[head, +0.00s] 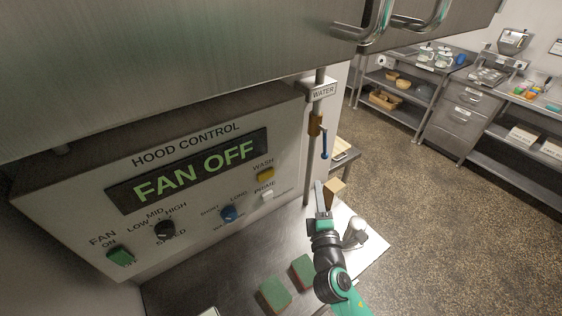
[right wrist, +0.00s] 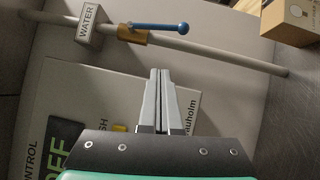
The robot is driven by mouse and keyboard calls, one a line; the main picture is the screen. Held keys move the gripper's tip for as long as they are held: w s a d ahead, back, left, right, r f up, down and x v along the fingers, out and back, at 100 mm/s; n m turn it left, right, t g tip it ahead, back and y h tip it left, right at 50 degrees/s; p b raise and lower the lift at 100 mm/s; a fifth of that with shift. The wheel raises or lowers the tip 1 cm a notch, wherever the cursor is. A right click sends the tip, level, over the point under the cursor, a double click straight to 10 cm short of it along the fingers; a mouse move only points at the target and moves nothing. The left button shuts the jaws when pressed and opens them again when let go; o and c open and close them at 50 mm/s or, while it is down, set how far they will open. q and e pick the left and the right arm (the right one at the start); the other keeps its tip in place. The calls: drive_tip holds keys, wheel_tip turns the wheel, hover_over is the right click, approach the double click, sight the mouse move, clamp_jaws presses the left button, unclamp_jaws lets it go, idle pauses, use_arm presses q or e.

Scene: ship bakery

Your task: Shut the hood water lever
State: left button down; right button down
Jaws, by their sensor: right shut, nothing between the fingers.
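The hood water lever (head: 325,146) is a blue handle with a ball end on a brass valve (head: 315,125). The valve sits on a grey vertical pipe under a WATER label (head: 321,90). The handle points down, roughly along the pipe and a little out from it. In the right wrist view the lever (right wrist: 158,26) lies beyond my fingertips. My right gripper (head: 319,190) is shut and empty, below the lever and apart from it; its fingers also show in the right wrist view (right wrist: 160,75). My left gripper is not in view.
The hood control panel (head: 200,150) reads FAN OFF and stands left of the pipe. A steel counter (head: 240,265) below holds green-topped blocks (head: 274,294). A cardboard box (right wrist: 291,20) shows in the right wrist view. Steel shelves (head: 400,88) stand at the back; the floor between is clear.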

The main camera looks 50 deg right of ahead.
sight(323, 158)
drive_tip(key=x, duration=0.4)
drive_tip(key=s+d+p+x, duration=0.1)
drive_tip(key=x, duration=0.3)
drive_tip(key=s+d+x, duration=0.1)
drive_tip(key=x, duration=0.3)
drive_tip(key=shift+d+f, duration=0.15)
drive_tip(key=shift+d, duration=0.15)
drive_tip(key=shift+n, duration=0.3)
drive_tip(key=shift+f, duration=0.15)
drive_tip(key=shift+d+n+b, duration=0.2)
drive_tip(key=shift+n+b, duration=0.1)
drive_tip(key=shift+b, duration=0.15)
drive_tip(key=shift+t, duration=0.3)
